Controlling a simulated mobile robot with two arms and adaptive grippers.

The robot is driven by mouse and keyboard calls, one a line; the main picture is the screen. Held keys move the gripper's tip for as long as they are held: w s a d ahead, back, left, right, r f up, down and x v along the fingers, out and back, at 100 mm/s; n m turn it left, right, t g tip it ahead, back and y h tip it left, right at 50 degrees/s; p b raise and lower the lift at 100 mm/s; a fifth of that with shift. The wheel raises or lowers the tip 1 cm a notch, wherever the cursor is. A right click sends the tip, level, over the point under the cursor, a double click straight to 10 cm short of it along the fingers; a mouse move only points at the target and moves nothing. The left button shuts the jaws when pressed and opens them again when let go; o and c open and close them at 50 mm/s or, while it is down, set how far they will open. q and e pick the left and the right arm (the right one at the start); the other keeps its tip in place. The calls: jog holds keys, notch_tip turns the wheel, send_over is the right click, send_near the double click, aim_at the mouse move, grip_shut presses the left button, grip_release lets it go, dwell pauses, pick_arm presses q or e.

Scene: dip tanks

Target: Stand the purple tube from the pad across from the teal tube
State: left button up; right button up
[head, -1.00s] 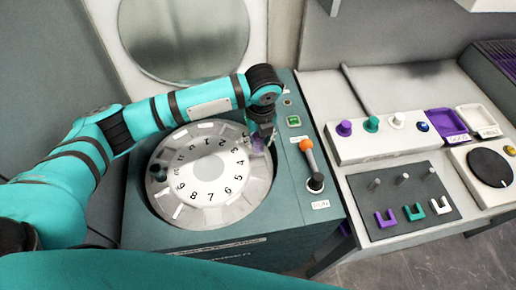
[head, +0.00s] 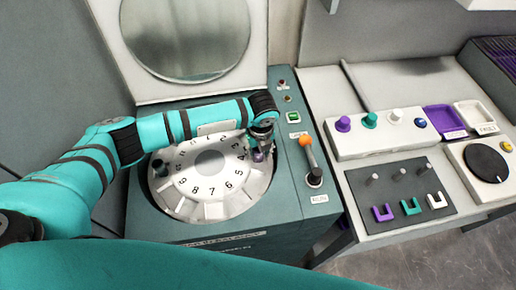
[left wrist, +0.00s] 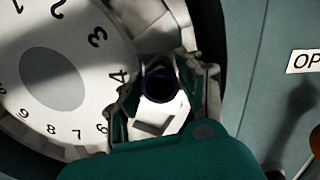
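The rotor (head: 182,205), a round dial with numbered positions, sits in the open machine. The teal tube (head: 158,166) stands at the rotor's left edge, its dark top showing. My left gripper (head: 260,148) is over the rotor's right edge, fingers pointing down, shut on the purple tube (head: 257,156). In the left wrist view the purple tube (left wrist: 160,83) is seen end-on between the fingers, beside number 4. It is roughly opposite the teal tube; whether it is fully seated is hidden by the fingers. The pad (head: 372,215) shows at right. My right gripper is not in view.
An orange-knobbed lever (head: 306,141) and a green button (head: 293,117) are close right of the gripper. The raised round lid (head: 185,38) stands behind. The right bench holds a block with coloured knobs (head: 375,140), trays (head: 440,120) and a black dial (head: 487,162).

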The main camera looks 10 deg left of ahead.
pick_arm(q)
jog(key=shift+o, duration=1.4)
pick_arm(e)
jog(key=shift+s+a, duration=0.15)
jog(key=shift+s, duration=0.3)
pick_arm(q)
jog(key=shift+r, duration=0.15)
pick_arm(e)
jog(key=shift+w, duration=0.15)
pick_arm(q)
jog(key=shift+r, duration=0.25)
notch_tip(320, 180, up, 11)
jog(key=s+b, duration=0.1)
jog(key=b, duration=0.1)
jog(key=shift+d+r, duration=0.2)
jog(key=shift+d, duration=0.2)
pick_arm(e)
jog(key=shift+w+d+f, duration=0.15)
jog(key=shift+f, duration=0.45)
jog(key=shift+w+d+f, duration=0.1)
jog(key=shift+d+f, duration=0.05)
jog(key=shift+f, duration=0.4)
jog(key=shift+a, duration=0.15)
